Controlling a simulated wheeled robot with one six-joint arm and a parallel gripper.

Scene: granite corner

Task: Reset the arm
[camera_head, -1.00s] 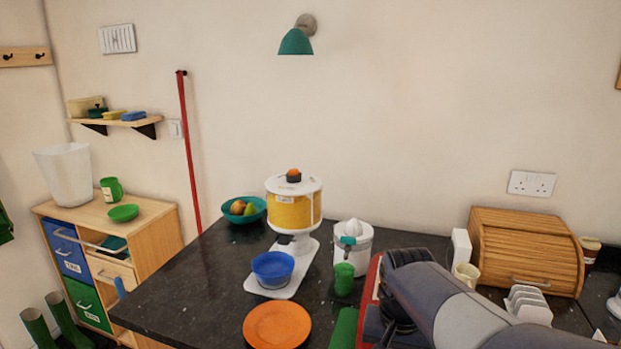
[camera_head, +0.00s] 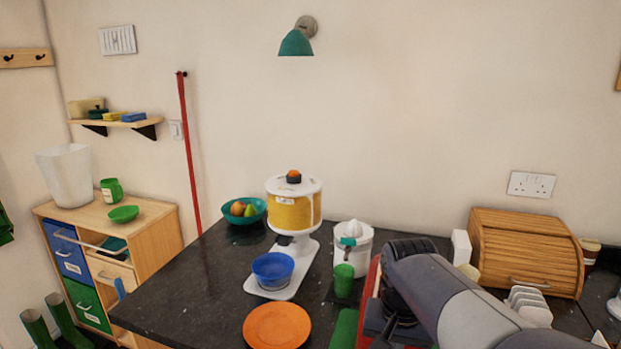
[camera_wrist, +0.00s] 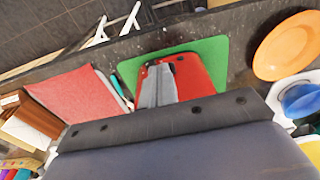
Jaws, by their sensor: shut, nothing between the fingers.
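In the head view my grey arm reaches in from the lower right, over the worktop. The fingers are not visible there.
An orange plate (camera_head: 277,326), blue bowl (camera_head: 272,267), yellow-and-white dispenser (camera_head: 294,208), green cup (camera_head: 343,281) and white juicer (camera_head: 354,247) stand left of my arm. A wooden bread bin (camera_head: 525,250) and toast rack (camera_head: 528,305) are to its right.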

